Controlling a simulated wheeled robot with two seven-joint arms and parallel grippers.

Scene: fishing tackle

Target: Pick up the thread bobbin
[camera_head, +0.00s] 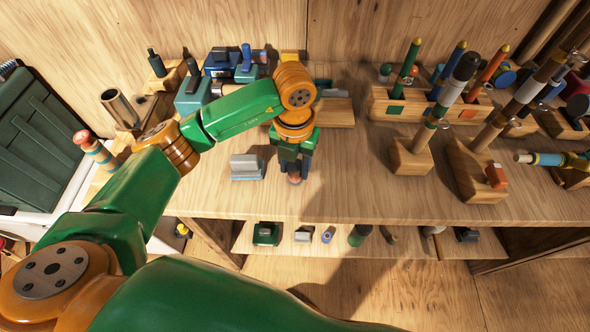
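My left gripper (294,170) points down over the front part of the wooden bench top. Its two dark fingers are apart, on either side of a small reddish-brown round thing (294,179). That thing looks like the thread bobbin, but it is small and partly hidden by the gripper. I cannot tell whether the fingers touch it. My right gripper is not in view.
A grey block (247,167) stands close left of the gripper. Wooden holders with upright rods (410,160) stand to the right. Reels (222,62) and small boxes stand at the back left. The bench top (350,185) is clear right of the gripper. A lower shelf (290,250) holds several small items.

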